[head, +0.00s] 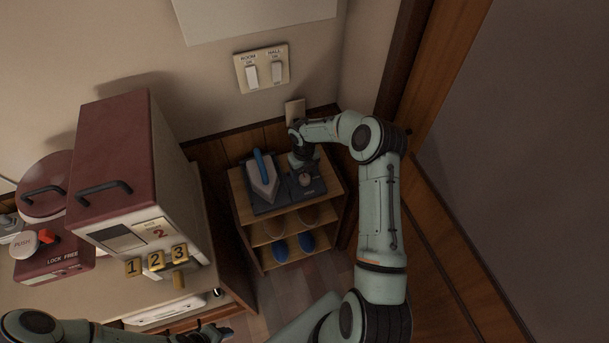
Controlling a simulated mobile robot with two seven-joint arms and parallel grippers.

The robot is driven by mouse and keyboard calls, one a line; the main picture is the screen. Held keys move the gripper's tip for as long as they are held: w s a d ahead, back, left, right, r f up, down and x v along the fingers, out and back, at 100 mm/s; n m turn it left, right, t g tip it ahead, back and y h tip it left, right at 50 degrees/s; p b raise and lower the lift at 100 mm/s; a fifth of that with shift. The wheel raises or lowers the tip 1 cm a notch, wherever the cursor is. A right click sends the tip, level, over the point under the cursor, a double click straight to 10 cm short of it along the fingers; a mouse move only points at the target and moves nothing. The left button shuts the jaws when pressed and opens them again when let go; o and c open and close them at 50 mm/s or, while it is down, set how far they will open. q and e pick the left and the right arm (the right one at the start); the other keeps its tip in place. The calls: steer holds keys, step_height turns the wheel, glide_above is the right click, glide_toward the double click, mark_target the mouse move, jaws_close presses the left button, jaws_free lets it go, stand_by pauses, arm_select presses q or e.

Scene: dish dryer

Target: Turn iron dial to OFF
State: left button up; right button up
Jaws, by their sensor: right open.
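The iron (262,172), grey with a blue handle, rests on the left part of a dark base (268,208) on top of a small wooden shelf. A small round dial (305,180) shows on the right part of this base. Its marking is too small to read. My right gripper (304,166) is open, pointing down close above the dial; I cannot tell whether it touches it. The arm hides part of the base behind. My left gripper (218,332) shows only in part at the bottom edge, away from the iron; its fingers are unclear.
The wooden shelf (247,221) holds slippers (280,250) below. A red-topped box appliance (113,150) stands on the counter at left, beside a lidded red pot (45,185). Wall switches (262,70) and an outlet (295,111) are above the shelf. A wooden door frame (425,75) is at right.

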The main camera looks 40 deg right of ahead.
mark_target(304, 178)
step_height(304, 178, up, 11)
steer(key=shift+a+f, duration=0.15)
stand_by(0.6)
